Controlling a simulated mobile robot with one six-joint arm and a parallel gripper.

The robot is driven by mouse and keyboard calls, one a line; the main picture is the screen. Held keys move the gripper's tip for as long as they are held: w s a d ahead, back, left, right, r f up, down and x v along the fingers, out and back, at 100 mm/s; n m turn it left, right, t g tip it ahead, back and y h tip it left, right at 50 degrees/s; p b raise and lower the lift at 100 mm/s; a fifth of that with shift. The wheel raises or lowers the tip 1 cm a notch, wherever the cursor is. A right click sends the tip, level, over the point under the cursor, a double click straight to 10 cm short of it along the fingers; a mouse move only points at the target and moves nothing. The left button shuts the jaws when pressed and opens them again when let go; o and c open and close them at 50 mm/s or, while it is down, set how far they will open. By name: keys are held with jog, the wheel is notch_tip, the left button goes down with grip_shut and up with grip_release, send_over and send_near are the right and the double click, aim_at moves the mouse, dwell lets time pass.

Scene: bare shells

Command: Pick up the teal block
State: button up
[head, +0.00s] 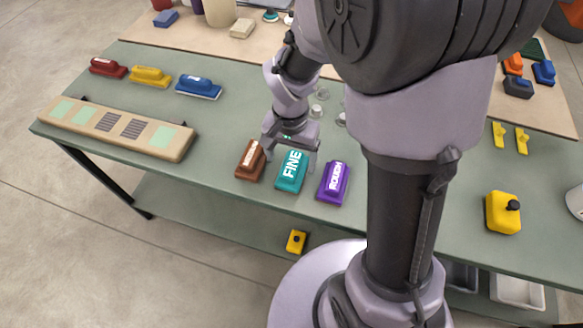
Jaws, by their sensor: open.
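The teal block (291,171), marked "FINE", lies on the green worktable (232,128) near its front edge. It sits between a brown block (250,160) on its left and a purple block (333,183) on its right, with small gaps. My gripper (290,160) is open and points down at the teal block's far end. One finger is on each side of that end. I cannot tell whether the fingers touch the block or how high they are above the table.
A long tan board (119,129) with green and dark patches lies at the left. Red (108,68), yellow (150,76) and blue (198,87) blocks stand behind it. Clear round pieces (317,111) stand behind my gripper. A yellow container (503,212) stands at the right.

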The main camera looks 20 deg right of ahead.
aim_at(293, 164)
jog(key=f+b, duration=0.1)
jog(key=f, duration=0.2)
jog(key=f+b, duration=0.1)
jog(key=f, duration=0.1)
jog(key=shift+w+d+b, duration=0.1)
jog(key=shift+d+b, duration=0.15)
jog(key=shift+b, duration=0.05)
jog(key=shift+r, duration=0.1)
jog(key=c, duration=1.6)
jog(key=shift+o, duration=0.2)
notch_tip(293, 164, up, 10)
jog(key=p, duration=0.5)
